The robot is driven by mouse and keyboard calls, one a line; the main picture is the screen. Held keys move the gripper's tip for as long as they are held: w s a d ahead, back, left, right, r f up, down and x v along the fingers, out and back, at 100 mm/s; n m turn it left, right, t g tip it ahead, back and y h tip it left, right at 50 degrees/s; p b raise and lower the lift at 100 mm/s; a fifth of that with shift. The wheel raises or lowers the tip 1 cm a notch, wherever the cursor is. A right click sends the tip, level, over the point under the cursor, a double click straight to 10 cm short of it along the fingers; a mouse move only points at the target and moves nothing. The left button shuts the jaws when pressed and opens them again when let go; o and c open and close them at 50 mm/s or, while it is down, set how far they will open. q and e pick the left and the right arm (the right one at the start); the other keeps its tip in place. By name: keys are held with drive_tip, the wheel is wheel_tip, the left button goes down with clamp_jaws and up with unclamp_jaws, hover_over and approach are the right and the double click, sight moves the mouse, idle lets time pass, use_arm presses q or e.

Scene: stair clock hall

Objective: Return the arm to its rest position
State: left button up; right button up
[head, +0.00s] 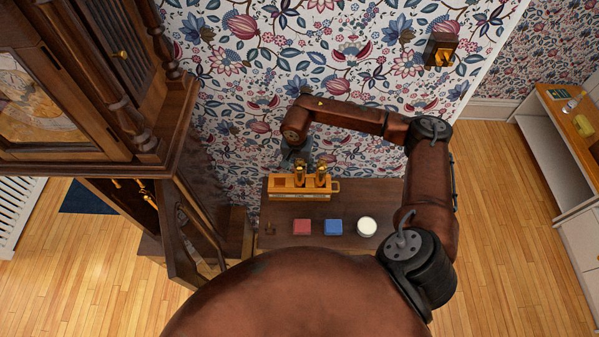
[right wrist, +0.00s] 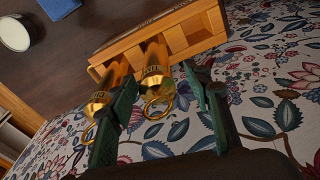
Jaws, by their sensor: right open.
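My right arm (head: 430,185) is raised and reaches over to the wall side of the small dark table. My right gripper (head: 296,155) is open beside a wooden rack (head: 334,187). Two brass cylinders with rings stand in the rack: one on the left (head: 299,176) and one on the right (head: 320,177). In the right wrist view, the gripper (right wrist: 160,80) has its dark green fingers spread, with one brass cylinder (right wrist: 154,68) between them in the picture. Contact cannot be told. The other cylinder (right wrist: 101,95) is outside the left finger. My left gripper is out of view.
The dark table (head: 280,212) also holds a red block (head: 302,227), a blue block (head: 333,227) and a white round jar (head: 367,227). A tall clock (head: 150,120) with an open lower door (head: 190,240) stands left. A shelf (head: 560,150) stands right. The wooden floor (head: 500,220) between is clear.

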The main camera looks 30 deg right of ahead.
drive_tip(key=shift+a+r, duration=0.15)
drive_tip(key=shift+r, duration=1.4)
